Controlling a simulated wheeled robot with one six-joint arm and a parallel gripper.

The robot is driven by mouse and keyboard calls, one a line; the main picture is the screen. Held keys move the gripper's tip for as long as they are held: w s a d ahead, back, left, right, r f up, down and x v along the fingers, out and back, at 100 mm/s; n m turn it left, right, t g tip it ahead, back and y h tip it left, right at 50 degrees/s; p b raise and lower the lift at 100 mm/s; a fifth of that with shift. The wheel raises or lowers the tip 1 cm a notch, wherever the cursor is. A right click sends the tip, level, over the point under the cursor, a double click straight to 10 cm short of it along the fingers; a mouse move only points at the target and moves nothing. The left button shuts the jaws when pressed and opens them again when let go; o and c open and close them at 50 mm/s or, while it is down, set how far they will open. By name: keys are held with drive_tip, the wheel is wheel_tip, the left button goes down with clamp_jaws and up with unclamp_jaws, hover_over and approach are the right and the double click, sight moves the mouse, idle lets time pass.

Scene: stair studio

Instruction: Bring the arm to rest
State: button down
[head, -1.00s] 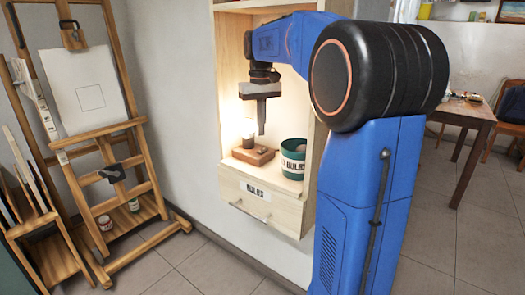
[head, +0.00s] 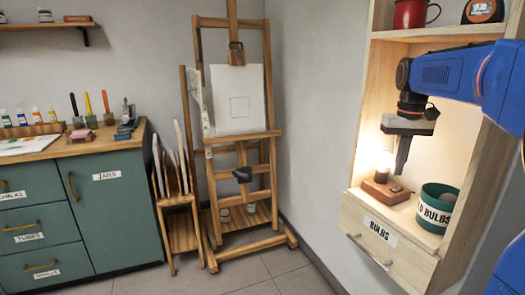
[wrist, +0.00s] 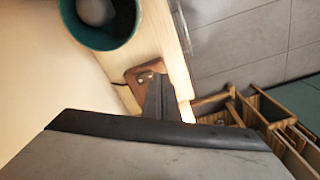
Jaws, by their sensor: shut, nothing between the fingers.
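My gripper (head: 402,165) points down inside the lit wall shelf unit (head: 364,130), above the shelf board. Its fingers are together with nothing between them. In the wrist view my gripper (wrist: 158,100) shows dark fingers over the shelf. The base shows partly in the wrist view (wrist: 138,76), behind the fingers. A green bin (head: 433,212) labelled "OLD BULBS" stands to the right on the same shelf, apart from my gripper, with a round pale thing (wrist: 96,12) in it.
A shut drawer (head: 385,240) labelled "BULBS" is below the shelf. A red mug (head: 410,14) stands on the upper board. An easel (head: 240,140) stands left of the unit, and a green cabinet (head: 110,200) is further left.

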drive_tip(key=s+a+f+t, duration=0.1)
drive_tip(key=s+a+f, duration=0.3)
drive_tip(key=s, duration=0.5)
drive_tip(key=s+a+f+n+t, duration=0.1)
drive_tip(key=s+a+f+t, duration=0.1)
drive_tip(key=s+a+f, duration=0.3)
drive_tip(key=s+a+f+t, duration=0.1)
drive_tip(key=s+a+f, duration=0.3)
drive_tip(key=s+f, duration=0.5)
drive_tip(key=s, duration=0.4)
drive_tip(key=shift+s+a+n, duration=0.25)
drive_tip(key=shift+n, duration=0.15)
